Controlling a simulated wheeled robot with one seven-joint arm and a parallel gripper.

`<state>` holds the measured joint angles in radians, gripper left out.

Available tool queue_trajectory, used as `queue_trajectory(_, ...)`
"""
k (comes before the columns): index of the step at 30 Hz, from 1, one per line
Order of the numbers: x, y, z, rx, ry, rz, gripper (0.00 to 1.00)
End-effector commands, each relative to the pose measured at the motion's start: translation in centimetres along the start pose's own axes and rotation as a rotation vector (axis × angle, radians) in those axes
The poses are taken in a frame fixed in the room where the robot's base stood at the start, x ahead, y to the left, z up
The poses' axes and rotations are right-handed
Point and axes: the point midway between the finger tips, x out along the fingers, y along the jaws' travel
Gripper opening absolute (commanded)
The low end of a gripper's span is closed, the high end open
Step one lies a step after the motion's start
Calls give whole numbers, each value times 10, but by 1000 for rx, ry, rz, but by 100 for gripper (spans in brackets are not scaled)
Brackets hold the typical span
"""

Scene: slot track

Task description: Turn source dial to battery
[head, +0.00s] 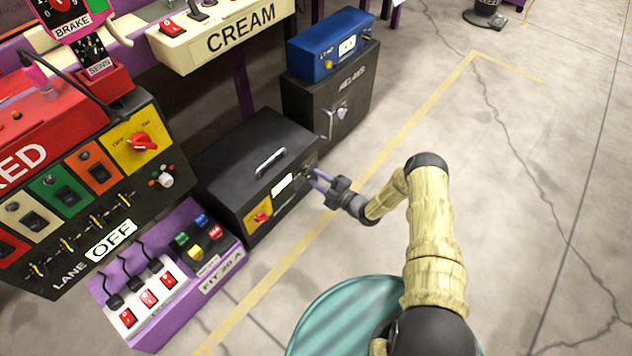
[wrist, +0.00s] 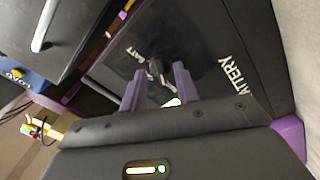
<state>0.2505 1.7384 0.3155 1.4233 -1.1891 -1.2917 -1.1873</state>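A black box (head: 250,165) with a metal handle on its lid stands on the floor left of my gripper in the head view. My gripper (head: 318,181) is at its front face. In the wrist view, my gripper (wrist: 159,69) has its two purple fingers apart on either side of a small dark dial (wrist: 157,72) on a black panel (wrist: 210,65). The panel reads BATT beside the dial and BATTERY farther right. Contact between fingers and dial cannot be told. The dial's pointing direction is unclear, and the fingers hide most of it in the head view.
A red knob (head: 262,217) on a yellow plate sits on the box's front. A dark cabinet (head: 340,85) bears a blue box (head: 325,50) behind. Floor to the right is clear.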

Motion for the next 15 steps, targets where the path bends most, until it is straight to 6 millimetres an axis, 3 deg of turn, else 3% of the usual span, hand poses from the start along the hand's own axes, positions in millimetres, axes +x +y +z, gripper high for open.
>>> queue_trajectory(4, 12, -1, 0, 0, 0, -1, 31)
queue_trajectory(12, 13, 0, 0, 1, -1, -1, 31)
queue_trajectory(15, 13, 0, 0, 1, -1, -1, 13)
